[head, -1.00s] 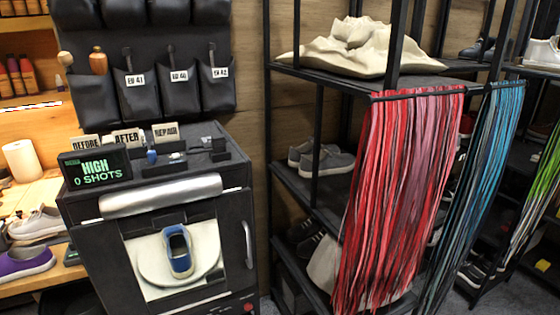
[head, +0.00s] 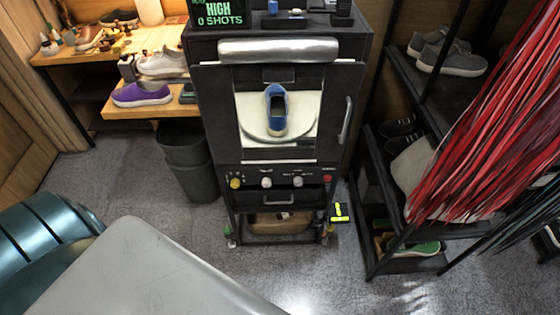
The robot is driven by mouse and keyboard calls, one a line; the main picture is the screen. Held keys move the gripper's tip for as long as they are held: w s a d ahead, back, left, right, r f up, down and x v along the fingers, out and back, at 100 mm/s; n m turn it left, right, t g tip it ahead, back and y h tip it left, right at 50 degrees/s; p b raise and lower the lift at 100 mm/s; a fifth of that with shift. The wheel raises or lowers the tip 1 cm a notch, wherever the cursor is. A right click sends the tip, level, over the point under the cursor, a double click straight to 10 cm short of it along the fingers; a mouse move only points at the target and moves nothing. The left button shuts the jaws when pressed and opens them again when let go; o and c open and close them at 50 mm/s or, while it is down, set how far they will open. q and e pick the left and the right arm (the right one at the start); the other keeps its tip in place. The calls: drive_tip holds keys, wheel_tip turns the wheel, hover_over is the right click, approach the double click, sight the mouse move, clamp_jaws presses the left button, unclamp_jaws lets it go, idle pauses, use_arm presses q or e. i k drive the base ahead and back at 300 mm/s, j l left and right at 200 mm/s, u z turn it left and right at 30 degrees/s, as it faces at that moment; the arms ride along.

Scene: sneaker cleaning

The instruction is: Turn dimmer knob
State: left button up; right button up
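A black cabinet (head: 213,110) stands ahead, with a blue shoe (head: 277,108) on a round white plate (head: 249,122) behind its front window. Below the window is a control strip with a yellow knob (head: 236,183) at left and two pale knobs, one in the middle (head: 266,182) and one farther right (head: 297,181). A red button (head: 327,178) is at the right end. The labels are too small to read, so I cannot tell which knob is the dimmer. Neither of my grippers is in view.
A green-lit display (head: 220,14) tops the cabinet. A dark bin (head: 188,160) stands left of it, by a wooden bench (head: 62,48) with shoes. A black shoe rack (head: 372,190) with hanging red laces (head: 490,120) stands right. Floor before the cabinet is partly clear.

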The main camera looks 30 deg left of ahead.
sight(234, 183)
drive_tip(key=u, duration=1.35)
